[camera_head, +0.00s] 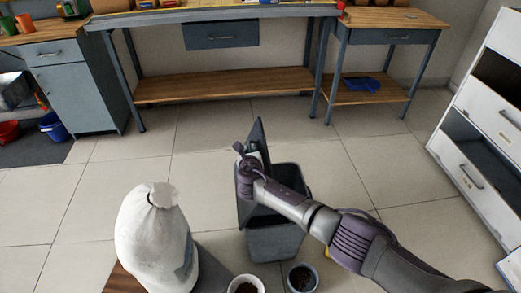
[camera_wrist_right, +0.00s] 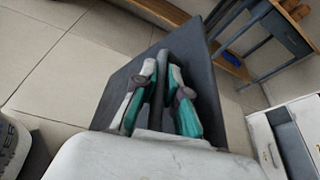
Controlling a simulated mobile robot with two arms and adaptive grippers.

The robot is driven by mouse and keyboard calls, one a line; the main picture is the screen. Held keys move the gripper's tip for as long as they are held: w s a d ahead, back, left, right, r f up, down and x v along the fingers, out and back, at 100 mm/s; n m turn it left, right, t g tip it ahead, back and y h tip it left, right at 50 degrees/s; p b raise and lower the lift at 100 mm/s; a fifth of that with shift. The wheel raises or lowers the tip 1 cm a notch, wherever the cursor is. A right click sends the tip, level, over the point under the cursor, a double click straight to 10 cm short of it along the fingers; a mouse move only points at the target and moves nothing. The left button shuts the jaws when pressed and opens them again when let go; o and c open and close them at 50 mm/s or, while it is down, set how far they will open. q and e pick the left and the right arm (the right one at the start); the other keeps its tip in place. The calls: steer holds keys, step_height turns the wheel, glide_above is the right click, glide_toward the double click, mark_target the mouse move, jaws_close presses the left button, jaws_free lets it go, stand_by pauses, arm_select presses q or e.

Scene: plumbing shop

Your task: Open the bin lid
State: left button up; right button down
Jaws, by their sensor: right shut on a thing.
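The dark grey bin (camera_head: 275,242) stands on the tiled floor at the lower middle of the head view. Its lid (camera_head: 258,132) is raised and stands steeply tilted at the bin's left side. My right gripper (camera_head: 245,158) is at the lid, and my arm crosses over the bin's opening. In the right wrist view my right gripper (camera_wrist_right: 158,95) has its teal-padded fingers on both sides of a dark bar on the lid (camera_wrist_right: 118,100), shut on it. My left gripper is not in view.
A white tied sack (camera_head: 152,235) stands left of the bin. Two pots of dark soil, one white (camera_head: 246,284) and one blue-grey (camera_head: 302,278), are in front. A workbench (camera_head: 210,84) is behind, and white drawers (camera_head: 478,135) stand at right. Floor between is clear.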

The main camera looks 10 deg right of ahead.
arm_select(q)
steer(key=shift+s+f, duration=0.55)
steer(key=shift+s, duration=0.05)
arm_select(e)
steer(key=shift+a+r+n, duration=0.2)
steer(key=shift+a+n, duration=0.2)
steer(key=shift+a, duration=0.75)
steer(key=c, duration=1.5)
jaws_free()
steer(key=shift+s, duration=0.1)
steer(key=v, duration=1.2)
steer(key=shift+a+f, duration=0.1)
steer(key=shift+a, duration=0.1)
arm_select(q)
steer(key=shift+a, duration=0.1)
